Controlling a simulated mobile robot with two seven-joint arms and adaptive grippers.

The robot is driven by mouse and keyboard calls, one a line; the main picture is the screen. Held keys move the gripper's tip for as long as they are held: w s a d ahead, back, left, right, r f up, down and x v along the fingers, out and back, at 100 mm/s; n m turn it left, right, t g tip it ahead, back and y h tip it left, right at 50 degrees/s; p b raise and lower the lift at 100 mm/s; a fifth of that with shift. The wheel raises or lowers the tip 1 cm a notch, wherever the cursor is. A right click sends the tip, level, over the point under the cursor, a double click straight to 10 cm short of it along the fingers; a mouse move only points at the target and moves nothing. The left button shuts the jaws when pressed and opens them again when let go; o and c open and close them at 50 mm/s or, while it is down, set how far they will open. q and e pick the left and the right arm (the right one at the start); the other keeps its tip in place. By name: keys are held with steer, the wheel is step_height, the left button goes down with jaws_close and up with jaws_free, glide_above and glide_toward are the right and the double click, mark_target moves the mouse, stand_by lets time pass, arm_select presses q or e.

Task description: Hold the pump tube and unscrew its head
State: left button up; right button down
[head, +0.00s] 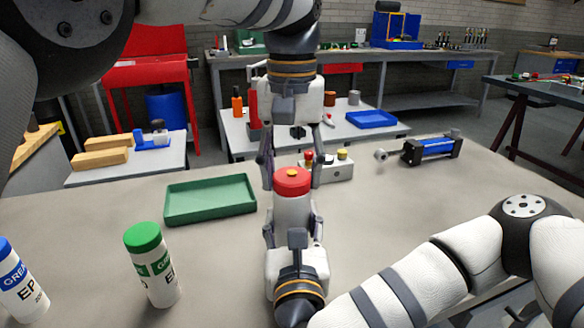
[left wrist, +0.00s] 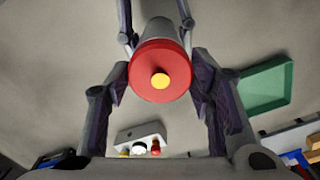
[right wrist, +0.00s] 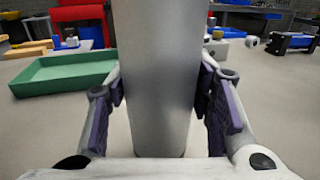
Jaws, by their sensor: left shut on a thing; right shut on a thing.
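The pump tube (head: 292,213) is a grey cylinder standing upright on the table. Its red head (head: 292,184) with a yellow centre sits on top. My left gripper (head: 292,178) points down from above, shut on the red head; in the left wrist view the fingers flank the red head (left wrist: 143,82) on both sides. My right gripper (head: 293,225) comes from the near side, lower down, and is shut on the tube; the tube (right wrist: 158,80) fills the middle of the right wrist view between the fingers. The threads are not visible.
A green tray (head: 210,200) lies to the left. A green-capped tube (head: 153,268) and a blue-capped tube (head: 18,285) stand at front left. Behind the pump tube is a small box with knobs (head: 338,170). A blue cylinder part (head: 432,148) lies at back right.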

arm_select(q)
steer(key=shift+n, duration=1)
steer(key=o, duration=1.3)
